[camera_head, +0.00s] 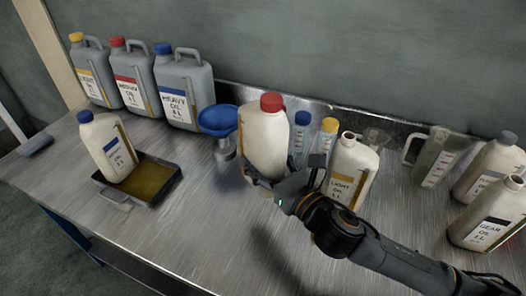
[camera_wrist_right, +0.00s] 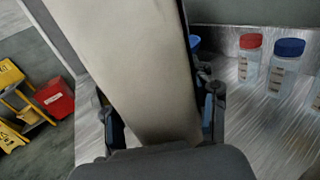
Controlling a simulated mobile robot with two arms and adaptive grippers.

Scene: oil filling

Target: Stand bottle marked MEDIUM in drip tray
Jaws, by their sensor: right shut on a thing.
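My right gripper (camera_head: 275,185) is shut on a cream bottle with a red cap (camera_head: 264,140), near the middle of the table. The bottle is roughly upright in the head view, with no label facing the camera, and I cannot tell whether its base touches the table. It fills the middle of the right wrist view (camera_wrist_right: 150,70) between the fingers (camera_wrist_right: 163,118). The dark drip tray (camera_head: 168,191) lies to the left, with yellowish oil in it. A cream bottle with a blue cap (camera_head: 107,146) stands at its left part. My left gripper is not in view.
A blue funnel (camera_head: 218,120) stands between tray and held bottle. Grey jugs (camera_head: 184,90) line the back left. Clear capped bottles (camera_head: 326,135) stand behind the gripper. The LIGHT OIL bottle (camera_head: 352,172) is close on the right. GEAR OIL (camera_head: 490,215) is far right. Front table is bare.

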